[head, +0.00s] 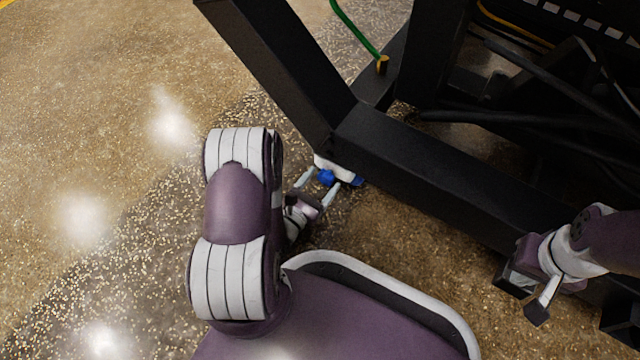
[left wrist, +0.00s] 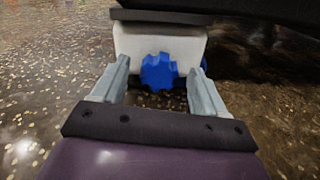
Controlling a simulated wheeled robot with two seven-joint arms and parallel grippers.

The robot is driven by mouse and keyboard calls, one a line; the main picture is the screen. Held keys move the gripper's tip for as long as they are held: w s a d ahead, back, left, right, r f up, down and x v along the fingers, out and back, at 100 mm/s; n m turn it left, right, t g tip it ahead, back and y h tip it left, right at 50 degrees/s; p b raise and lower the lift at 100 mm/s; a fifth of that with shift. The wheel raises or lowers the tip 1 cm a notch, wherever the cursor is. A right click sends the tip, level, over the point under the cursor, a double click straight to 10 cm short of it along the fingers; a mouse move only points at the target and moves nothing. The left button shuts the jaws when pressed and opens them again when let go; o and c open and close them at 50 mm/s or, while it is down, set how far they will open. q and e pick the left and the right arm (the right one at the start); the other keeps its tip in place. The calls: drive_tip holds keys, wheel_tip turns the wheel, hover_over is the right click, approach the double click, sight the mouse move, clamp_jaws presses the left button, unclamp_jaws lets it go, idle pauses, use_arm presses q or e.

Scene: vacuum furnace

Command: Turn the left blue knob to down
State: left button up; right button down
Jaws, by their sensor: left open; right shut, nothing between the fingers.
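The left blue knob (head: 326,178) sits low at the corner of the black frame, on a white block (head: 330,163). In the left wrist view the blue knob (left wrist: 159,72) has a scalloped edge and stands in front of the white block (left wrist: 130,42). My left gripper (head: 319,184) is open, with one finger on each side of the knob; the left wrist view shows gaps beside it. I cannot tell any contact. Another blue part (head: 357,181) shows just right of the knob. My right gripper (head: 541,304) is at the lower right, away from the knob, its fingertips partly unclear.
The black frame's lower beam (head: 430,172) runs above and right of the knob, and a slanted black post (head: 280,70) rises from its corner. A green cable (head: 354,28) and dark hoses lie behind. The speckled floor (head: 90,120) at the left is clear.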

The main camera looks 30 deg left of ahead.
use_arm(q)
drive_tip(key=c, duration=1.1)
drive_tip(key=shift+o, duration=0.2)
drive_tip(key=shift+m, duration=0.3)
